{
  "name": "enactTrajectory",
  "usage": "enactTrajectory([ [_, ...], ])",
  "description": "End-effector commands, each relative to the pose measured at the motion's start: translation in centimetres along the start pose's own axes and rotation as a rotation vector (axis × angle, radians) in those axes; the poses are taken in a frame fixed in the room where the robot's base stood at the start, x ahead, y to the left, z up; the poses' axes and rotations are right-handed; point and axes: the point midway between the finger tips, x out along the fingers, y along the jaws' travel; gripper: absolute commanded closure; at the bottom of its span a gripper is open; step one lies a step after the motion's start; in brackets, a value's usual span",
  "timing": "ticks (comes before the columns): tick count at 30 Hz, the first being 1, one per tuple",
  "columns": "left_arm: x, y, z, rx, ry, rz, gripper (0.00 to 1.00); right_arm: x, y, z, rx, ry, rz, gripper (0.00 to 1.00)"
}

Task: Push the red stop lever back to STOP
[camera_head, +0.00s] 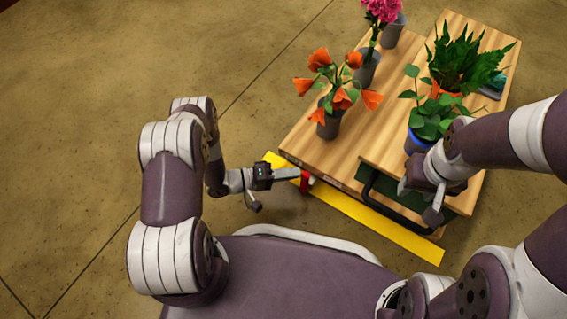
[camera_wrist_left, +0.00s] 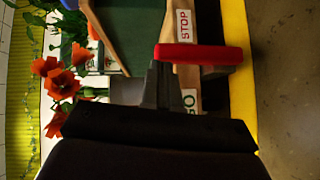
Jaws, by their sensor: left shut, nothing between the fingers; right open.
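The red stop lever (camera_head: 305,182) sticks out from the front edge of the wooden table, and shows large in the left wrist view (camera_wrist_left: 205,54). It lies between the white STOP label (camera_wrist_left: 184,24) and the partly hidden GO label (camera_wrist_left: 189,99). My left gripper (camera_head: 297,174) is shut and empty at the lever; in the left wrist view its fingertips (camera_wrist_left: 160,76) are on the GO side, right beside the red handle. I cannot tell whether they touch it. My right gripper (camera_head: 433,208) is open near the black handle at the table's front right.
The wooden table (camera_head: 310,152) bears a pot of orange flowers (camera_head: 328,122), a pink flower pot (camera_head: 367,70) and green plants (camera_head: 455,62). A green-floored tray with a black handle (camera_head: 395,211) is at the front. A yellow strip (camera_head: 375,222) runs along the floor.

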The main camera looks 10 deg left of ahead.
Motion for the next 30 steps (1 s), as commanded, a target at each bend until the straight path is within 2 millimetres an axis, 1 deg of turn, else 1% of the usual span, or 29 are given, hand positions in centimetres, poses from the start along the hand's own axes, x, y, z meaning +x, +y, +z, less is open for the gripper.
enactTrajectory([
  [1,0.3,0.8,0.3,-0.002,-0.002,0.001,1.0,-1.1,0.0,-0.1,0.0,0.0,0.0,0.55],
  [5,1.0,1.1,1.1,0.0,-0.002,0.0,1.0,-2.3,0.0,-0.3,0.0,0.0,0.0,0.55],
  [9,1.7,1.5,1.7,0.069,-0.002,-0.07,1.0,-3.5,0.0,-0.4,0.0,0.0,0.0,0.55],
  [15,2.5,1.6,2.5,0.14,-0.002,-0.14,1.0,-4.8,0.0,-0.6,0.0,0.0,0.0,0.55],
  [21,2.9,1.4,2.9,0.177,-0.001,-0.178,1.0,-5.4,0.0,-0.6,0.0,0.0,0.0,0.55],
  [30,3.0,1.3,3.0,0.19,-0.001,-0.19,1.0,-5.5,0.0,-0.6,0.0,0.0,0.0,0.55],
])
